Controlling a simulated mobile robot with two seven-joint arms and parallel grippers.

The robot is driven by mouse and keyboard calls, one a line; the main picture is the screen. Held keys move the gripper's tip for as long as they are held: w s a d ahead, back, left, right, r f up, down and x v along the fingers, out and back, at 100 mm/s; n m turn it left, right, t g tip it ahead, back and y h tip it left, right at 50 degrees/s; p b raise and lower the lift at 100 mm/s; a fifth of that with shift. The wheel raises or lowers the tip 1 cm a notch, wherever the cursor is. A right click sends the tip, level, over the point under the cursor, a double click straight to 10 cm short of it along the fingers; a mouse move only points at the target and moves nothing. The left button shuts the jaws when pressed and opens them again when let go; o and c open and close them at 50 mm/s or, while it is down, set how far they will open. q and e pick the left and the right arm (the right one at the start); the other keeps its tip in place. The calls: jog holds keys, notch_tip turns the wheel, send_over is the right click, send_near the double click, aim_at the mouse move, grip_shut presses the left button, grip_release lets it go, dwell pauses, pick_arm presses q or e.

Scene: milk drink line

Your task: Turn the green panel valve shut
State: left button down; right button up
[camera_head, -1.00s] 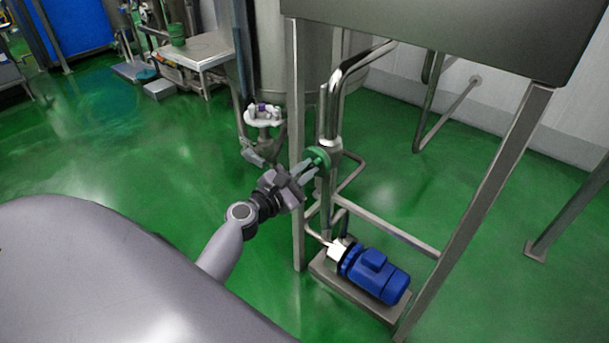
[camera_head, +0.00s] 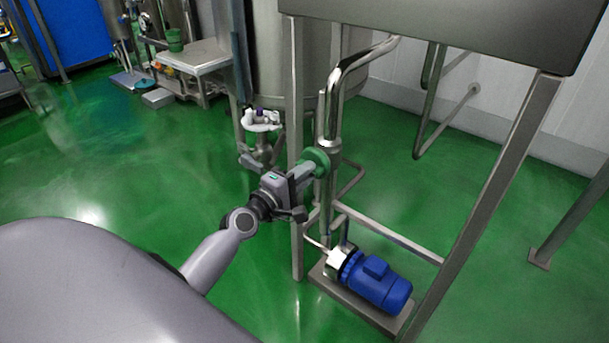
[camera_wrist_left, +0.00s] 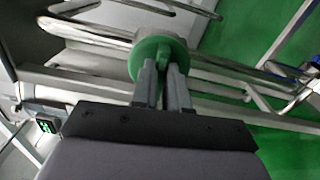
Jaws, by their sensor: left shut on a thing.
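The green panel valve (camera_head: 317,160) is a round green handwheel on a vertical steel pipe under the steel panel frame. My left gripper (camera_head: 306,169) is at the valve, its fingers against the wheel's front. In the left wrist view the green valve (camera_wrist_left: 158,52) shows at top middle as a disc with a raised bar. There the two fingers of my left gripper (camera_wrist_left: 162,84) are close together on that bar, shut on it. The fingertips partly hide the lower part of the wheel. My right gripper is not in view.
A blue motor pump (camera_head: 375,282) sits on a base below the valve. Steel frame legs (camera_head: 296,100) stand beside the pipe. A steel tank with a white-handled fitting (camera_head: 262,120) stands behind. A small table (camera_head: 195,54) is at back left. Green floor (camera_head: 130,150) is open at left.

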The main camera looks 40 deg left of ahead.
pick_arm(q)
jog(key=shift+f+m, duration=0.1)
jog(key=shift+m, duration=0.5)
jog(key=c, duration=1.1)
grip_release()
jog(key=shift+c, duration=0.2)
jog(key=shift+s, duration=0.1)
jog(key=s, duration=0.7)
jog(key=shift+a, duration=0.3)
